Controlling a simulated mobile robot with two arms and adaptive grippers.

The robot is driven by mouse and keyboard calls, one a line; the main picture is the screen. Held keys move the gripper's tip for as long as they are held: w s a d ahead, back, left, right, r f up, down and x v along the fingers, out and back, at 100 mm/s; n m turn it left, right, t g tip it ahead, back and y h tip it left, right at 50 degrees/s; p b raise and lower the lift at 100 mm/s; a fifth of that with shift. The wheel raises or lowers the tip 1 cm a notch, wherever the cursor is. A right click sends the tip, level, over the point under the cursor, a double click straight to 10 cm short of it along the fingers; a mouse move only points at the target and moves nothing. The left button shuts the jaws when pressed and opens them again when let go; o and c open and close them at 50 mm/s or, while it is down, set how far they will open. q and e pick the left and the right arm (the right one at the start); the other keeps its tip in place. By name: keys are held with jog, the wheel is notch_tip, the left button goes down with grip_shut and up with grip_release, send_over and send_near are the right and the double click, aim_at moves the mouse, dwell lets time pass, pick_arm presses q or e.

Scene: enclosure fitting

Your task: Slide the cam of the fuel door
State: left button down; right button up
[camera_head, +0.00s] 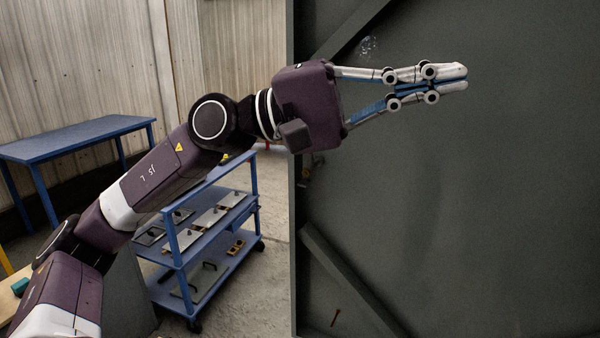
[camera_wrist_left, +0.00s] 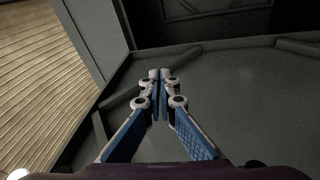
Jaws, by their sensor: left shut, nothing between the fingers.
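My left gripper (camera_head: 464,78) reaches in from the left and points right, in front of a large dark grey enclosure wall (camera_head: 500,200). Its fingertips are together and hold nothing. The shut fingers also show in the left wrist view (camera_wrist_left: 159,76), with dark grey panels and raised bars behind them. I cannot make out a fuel door or its cam for certain in either view. A small pale, blurred patch (camera_head: 368,45) lies on the grey surface just above the gripper. My right gripper is not in view.
A blue cart (camera_head: 210,235) with flat plates and handles on its shelves stands left of the enclosure's vertical edge (camera_head: 293,240). A blue table (camera_head: 75,138) stands further back left. Diagonal bars (camera_head: 345,280) cross the enclosure.

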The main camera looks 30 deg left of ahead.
pick_arm(q)
jog(key=w+a+f+m+y, duration=0.2)
jog(key=f+y, duration=0.3)
jog(key=f, duration=0.1)
jog(key=w+a+f+m+y, duration=0.2)
jog(key=f+y, duration=0.2)
jog(key=f, duration=0.1)
jog(key=w+a+n+y+p, duration=0.1)
jog(key=w+a+n+y, duration=0.15)
jog(key=a+y, duration=1.4)
jog(key=n+h+p, duration=0.1)
jog(key=h+p, duration=0.1)
jog(key=h, duration=0.2)
send_near(306, 181)
jog(key=w+a, duration=0.1)
jog(key=w, duration=0.2)
jog(key=f, duration=0.1)
jog(key=f+p, duration=0.1)
jog(key=f, duration=0.1)
jog(key=shift+w+a+f+t, duration=0.1)
jog(key=shift+w+a+t, duration=0.1)
jog(key=shift+w+t, duration=0.15)
jog(key=shift+f+p, duration=0.35)
jog(key=shift+f, duration=0.25)
